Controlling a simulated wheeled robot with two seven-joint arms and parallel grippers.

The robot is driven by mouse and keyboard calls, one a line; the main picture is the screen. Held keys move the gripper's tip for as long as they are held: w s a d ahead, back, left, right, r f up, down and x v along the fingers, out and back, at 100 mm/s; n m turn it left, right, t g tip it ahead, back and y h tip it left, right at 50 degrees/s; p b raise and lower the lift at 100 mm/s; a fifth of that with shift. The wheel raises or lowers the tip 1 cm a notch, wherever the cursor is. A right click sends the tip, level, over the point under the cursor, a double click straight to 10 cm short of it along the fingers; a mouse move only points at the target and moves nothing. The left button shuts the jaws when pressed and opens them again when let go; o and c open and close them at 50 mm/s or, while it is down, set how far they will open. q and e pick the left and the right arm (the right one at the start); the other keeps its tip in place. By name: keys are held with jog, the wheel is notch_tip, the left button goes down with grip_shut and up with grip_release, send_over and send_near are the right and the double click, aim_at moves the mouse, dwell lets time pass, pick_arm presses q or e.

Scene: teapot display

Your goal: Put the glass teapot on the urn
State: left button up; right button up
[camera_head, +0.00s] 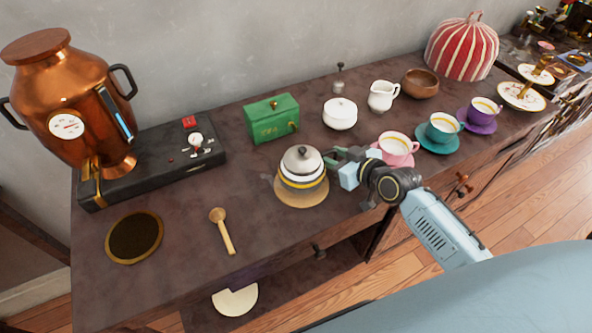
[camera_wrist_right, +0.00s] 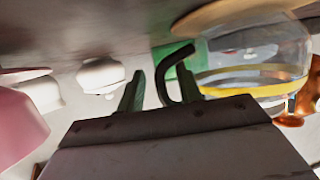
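The glass teapot (camera_head: 302,178) has a grey lid, a yellow band and a dark handle. It stands upright on a round wooden mat (camera_head: 300,200) near the middle of the counter. The copper urn (camera_head: 70,90), with a gauge, side handles and a flat top, stands at the far left. My right gripper (camera_head: 337,158) is at the right side of the teapot. In the right wrist view, its green fingers (camera_wrist_right: 160,92) are apart, with the black handle (camera_wrist_right: 166,72) showing between them and the glass teapot (camera_wrist_right: 255,62) beside them. Contact cannot be told. My left gripper is not in view.
A green box (camera_head: 271,119), a white sugar bowl (camera_head: 340,113) and a creamer (camera_head: 382,96) stand behind. A pink cup (camera_head: 396,146) is close to my right wrist. A wooden spoon (camera_head: 223,231) and dark round mat (camera_head: 134,237) lie left, with bare counter between.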

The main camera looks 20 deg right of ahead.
jog(key=shift+a, duration=0.1)
jog(key=shift+s+r, duration=0.1)
jog(key=shift+s, duration=0.05)
jog(key=shift+c, duration=1.3)
jog(key=c, duration=0.5)
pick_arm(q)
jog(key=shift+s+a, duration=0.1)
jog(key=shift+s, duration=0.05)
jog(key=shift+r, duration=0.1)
pick_arm(e)
jog(key=shift+r, duration=0.1)
